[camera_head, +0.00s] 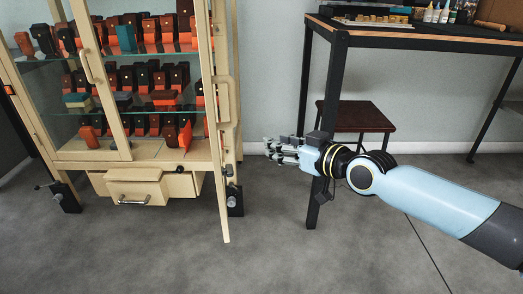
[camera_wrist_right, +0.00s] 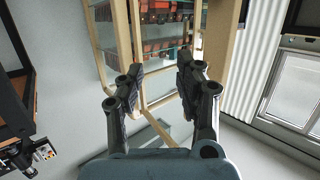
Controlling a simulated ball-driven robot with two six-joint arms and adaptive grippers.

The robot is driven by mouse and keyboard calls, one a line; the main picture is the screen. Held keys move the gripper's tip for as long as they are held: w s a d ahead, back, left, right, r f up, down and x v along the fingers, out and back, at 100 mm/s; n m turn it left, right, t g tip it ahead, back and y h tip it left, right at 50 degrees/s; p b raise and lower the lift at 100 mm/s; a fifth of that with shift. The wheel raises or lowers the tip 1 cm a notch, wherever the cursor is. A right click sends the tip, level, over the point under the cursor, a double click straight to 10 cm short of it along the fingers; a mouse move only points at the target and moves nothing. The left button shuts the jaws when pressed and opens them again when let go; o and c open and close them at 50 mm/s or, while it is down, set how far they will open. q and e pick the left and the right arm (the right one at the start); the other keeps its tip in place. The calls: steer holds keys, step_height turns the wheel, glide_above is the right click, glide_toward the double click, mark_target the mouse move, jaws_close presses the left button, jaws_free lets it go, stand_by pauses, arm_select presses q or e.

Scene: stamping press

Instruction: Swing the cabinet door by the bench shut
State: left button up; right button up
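The beige cabinet (camera_head: 170,150) stands at the left, with glass shelves of orange and black stamps. Its door on the bench side (camera_head: 212,150) stands open, swung out toward me and seen almost edge-on, with a bar handle (camera_head: 224,100) on its right face. My right gripper (camera_head: 270,150) is to the right of this door, fingers pointing left, apart from it. In the right wrist view my gripper (camera_wrist_right: 157,80) has its fingers spread with nothing between them; beige frames and stamp shelves show beyond. My left gripper is not in view.
The dark workbench (camera_head: 420,40) with bottles and tools stands at the right; its front leg (camera_head: 326,130) is close behind my right gripper. A dark stool (camera_head: 356,116) stands under it. A drawer (camera_head: 138,190) sticks out below the cabinet. The grey floor in front is clear.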

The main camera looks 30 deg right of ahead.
mark_target(236, 104)
steer(key=a+r+n+t+y+b, duration=0.1)
steer(key=a+r+t+y+b, duration=0.1)
steer(key=a+r, duration=0.35)
steer(key=w+b, duration=0.1)
steer(key=w, duration=0.2)
steer(key=w+r+b, duration=0.1)
steer(key=w, duration=0.2)
steer(key=w+r+b, duration=0.1)
steer(key=w, duration=0.1)
steer(key=shift+w+a+r, duration=0.2)
steer(key=shift+w+a, duration=0.2)
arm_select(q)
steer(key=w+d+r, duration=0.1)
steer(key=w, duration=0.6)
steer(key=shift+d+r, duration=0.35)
arm_select(e)
steer(key=shift+r, duration=0.1)
jaws_close()
